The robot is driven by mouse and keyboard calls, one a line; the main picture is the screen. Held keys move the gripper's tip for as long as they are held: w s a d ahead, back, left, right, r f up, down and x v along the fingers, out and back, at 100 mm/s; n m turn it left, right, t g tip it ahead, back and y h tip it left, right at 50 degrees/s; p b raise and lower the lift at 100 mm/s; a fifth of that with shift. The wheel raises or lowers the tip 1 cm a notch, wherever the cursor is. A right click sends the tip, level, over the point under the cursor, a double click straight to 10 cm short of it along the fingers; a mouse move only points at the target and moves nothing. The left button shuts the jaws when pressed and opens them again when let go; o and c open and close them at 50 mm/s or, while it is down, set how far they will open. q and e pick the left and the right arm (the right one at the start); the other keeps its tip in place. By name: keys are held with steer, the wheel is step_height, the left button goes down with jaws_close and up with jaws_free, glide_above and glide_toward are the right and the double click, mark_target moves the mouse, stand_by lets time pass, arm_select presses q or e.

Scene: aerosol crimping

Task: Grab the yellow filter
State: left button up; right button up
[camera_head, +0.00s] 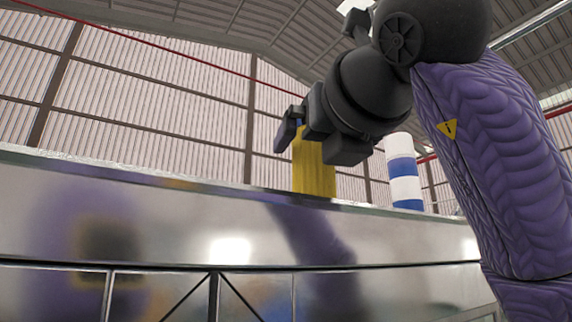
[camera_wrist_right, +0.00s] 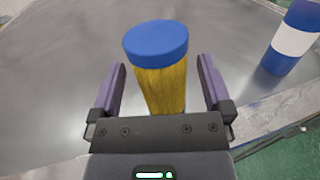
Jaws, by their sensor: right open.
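The yellow filter (camera_head: 314,172) stands upright on the metal table, near its edge in the head view. In the right wrist view the yellow filter (camera_wrist_right: 161,88) shows a blue round cap on top. My right gripper (camera_head: 312,140) is open around the filter in the head view, partly hiding its upper part. In the right wrist view the fingers of my right gripper (camera_wrist_right: 164,80) lie on either side of the filter, with gaps between. My left gripper is in neither view.
A blue and white striped cylinder (camera_head: 404,172) stands to the right on the table; it also shows in the right wrist view (camera_wrist_right: 294,38). The metal table (camera_head: 130,215) has a raised front edge in the head view. Its surface left of the filter is clear.

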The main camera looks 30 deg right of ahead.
steer(key=shift+w+d+r, duration=0.1)
steer(key=shift+w+d, duration=0.1)
steer(key=shift+w, duration=0.85)
steer(key=shift+s, duration=0.15)
steer(key=shift+c, duration=1)
steer(key=c, duration=1.1)
